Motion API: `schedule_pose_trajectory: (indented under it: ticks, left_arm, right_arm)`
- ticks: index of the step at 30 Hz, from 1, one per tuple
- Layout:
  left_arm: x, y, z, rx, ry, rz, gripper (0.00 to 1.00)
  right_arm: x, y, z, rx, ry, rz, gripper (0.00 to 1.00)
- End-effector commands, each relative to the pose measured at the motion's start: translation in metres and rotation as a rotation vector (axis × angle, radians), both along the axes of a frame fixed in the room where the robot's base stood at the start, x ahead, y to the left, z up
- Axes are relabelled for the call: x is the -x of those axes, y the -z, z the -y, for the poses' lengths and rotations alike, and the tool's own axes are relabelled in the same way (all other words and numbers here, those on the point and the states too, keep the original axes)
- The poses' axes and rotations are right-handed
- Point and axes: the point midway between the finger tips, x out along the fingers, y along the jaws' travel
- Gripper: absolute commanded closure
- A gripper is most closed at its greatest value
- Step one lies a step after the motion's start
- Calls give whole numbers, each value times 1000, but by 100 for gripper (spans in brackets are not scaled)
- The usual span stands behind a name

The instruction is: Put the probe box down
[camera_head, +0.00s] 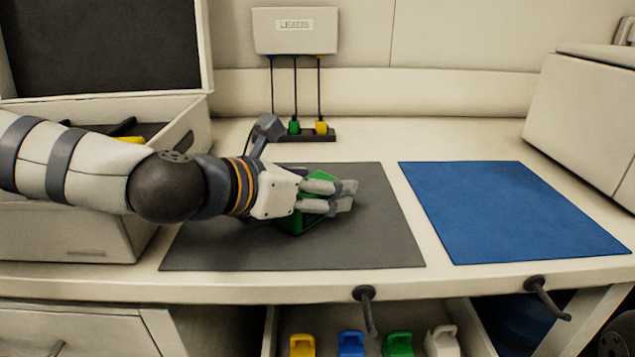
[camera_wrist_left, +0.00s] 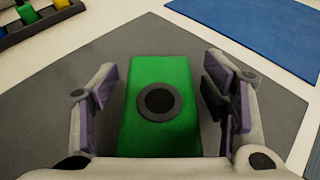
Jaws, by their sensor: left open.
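The probe box is a green block (camera_head: 301,222) on the dark grey mat (camera_head: 377,246), partly hidden behind my gripper in the head view. In the left wrist view the green box (camera_wrist_left: 160,139) has a dark round disc on its top face. My left gripper (camera_head: 345,197) is over the box. In the left wrist view its fingers (camera_wrist_left: 166,98) stand apart on either side of the box, with a gap visible on each side. My right gripper is not in view.
A blue mat (camera_head: 513,210) lies right of the grey mat. A wall unit (camera_head: 295,30) has cables down to a connector strip (camera_head: 318,135) at the back. An open case (camera_head: 193,133) stands left, a pale box (camera_head: 590,118) right. An open drawer below holds several coloured items.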

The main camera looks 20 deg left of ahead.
Motion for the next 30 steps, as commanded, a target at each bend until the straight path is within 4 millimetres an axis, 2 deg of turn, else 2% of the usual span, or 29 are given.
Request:
schedule_pose_trajectory:
  ticks: [5,13,19,23,30]
  left_arm:
    - [6,-11,-4,2,-2,5,32]
    - [59,-43,-33,4,-4,16,32]
    - [89,-56,-49,3,-3,15,32]
    - [97,-54,-53,2,-1,8,32]
    - [97,-49,-53,0,0,-1,32]
  right_arm:
    - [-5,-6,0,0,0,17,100]
    - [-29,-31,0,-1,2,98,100]
    - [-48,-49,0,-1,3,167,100]
    - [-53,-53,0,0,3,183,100]
    - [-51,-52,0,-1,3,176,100]
